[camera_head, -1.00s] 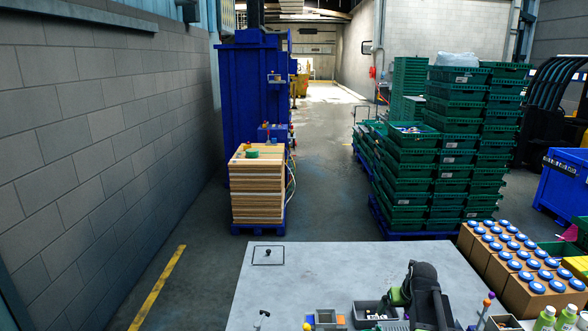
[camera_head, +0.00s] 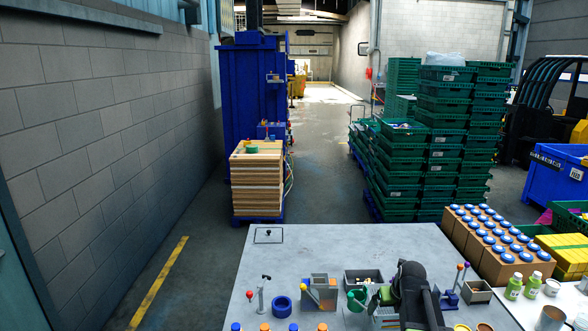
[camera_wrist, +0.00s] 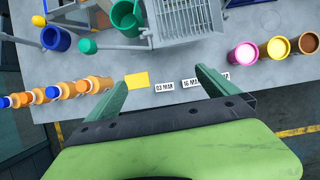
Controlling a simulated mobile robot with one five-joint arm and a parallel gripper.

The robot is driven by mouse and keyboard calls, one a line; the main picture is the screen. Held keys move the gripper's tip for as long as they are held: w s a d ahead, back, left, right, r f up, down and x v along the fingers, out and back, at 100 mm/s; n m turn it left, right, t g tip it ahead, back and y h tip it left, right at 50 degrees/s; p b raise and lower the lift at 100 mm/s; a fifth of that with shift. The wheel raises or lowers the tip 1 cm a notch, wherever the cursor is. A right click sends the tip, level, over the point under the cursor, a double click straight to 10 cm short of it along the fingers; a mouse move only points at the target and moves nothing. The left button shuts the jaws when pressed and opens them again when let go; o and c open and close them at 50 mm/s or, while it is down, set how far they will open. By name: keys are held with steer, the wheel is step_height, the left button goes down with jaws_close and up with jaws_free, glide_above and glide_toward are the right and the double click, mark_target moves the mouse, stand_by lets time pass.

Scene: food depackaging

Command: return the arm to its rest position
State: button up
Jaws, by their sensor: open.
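My gripper (camera_wrist: 161,77) is open in the wrist view, its two green fingers spread apart with nothing between them. It is over the grey table (camera_wrist: 250,110), which has a yellow card (camera_wrist: 137,80) and small date labels (camera_wrist: 165,87) lying near the fingertips. In the head view my dark arm (camera_head: 414,290) reaches over the front right of the table (camera_head: 340,245). The fingertips are hard to make out there.
A grey basket (camera_wrist: 195,18), a blue cup (camera_wrist: 55,38) and a green cup (camera_wrist: 124,14) lie beyond.

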steer(key=s+a+f+n+g+b, duration=0.2)
steer(key=s+a+f+n+b, duration=0.3)
steer(key=a+f+n+b, duration=0.6)
steer(key=s+a+f+n+g, duration=0.1)
steer(key=s+n, duration=0.4)
steer(key=n, duration=0.7)
steer(key=s+a+f+n+g+b, duration=0.1)
steer(key=s+f+n, duration=0.2)
steer(key=n, duration=0.9)
steer(key=shift+s+a+f+n+g+b, duration=0.3)
steer(key=shift+s+a+f+g, duration=0.1)
steer(key=shift+s, duration=0.65)
